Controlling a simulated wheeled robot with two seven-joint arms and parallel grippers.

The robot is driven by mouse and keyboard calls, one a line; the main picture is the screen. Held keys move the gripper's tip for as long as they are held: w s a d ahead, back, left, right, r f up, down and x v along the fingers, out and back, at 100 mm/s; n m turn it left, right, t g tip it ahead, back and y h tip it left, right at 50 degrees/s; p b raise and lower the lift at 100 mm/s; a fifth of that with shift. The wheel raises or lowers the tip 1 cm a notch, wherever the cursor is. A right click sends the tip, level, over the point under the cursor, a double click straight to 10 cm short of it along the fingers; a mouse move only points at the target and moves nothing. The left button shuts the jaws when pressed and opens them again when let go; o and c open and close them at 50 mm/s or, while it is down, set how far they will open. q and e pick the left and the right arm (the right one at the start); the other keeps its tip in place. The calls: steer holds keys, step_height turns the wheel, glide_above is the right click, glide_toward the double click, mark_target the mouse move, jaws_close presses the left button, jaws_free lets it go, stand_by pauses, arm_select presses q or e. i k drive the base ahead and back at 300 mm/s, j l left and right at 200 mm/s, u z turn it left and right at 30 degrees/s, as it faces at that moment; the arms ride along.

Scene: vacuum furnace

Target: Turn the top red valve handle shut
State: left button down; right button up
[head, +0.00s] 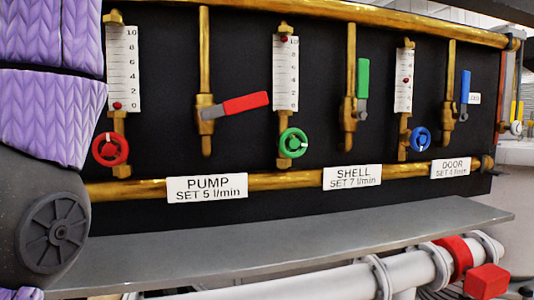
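The top red valve handle (245,103) is a lever with a red grip and a grey shank. It sticks out to the right from a brass valve body (205,113) on the vertical pipe above the PUMP label (207,187). The lever lies nearly level, its red end tilted slightly up. Nothing touches it. A red round knob (110,148) sits lower left, under a flow gauge (124,68). Neither of my grippers is in view; only part of my arm shows at the left edge.
Green (363,78) and blue (466,87) levers stand upright to the right. Green (293,142) and blue (420,139) round knobs sit under their gauges. A grey shelf (300,243) juts out below the panel. A red-handled white pipe (330,281) runs beneath it.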

mark_target(250, 102)
steer(key=k, duration=0.9)
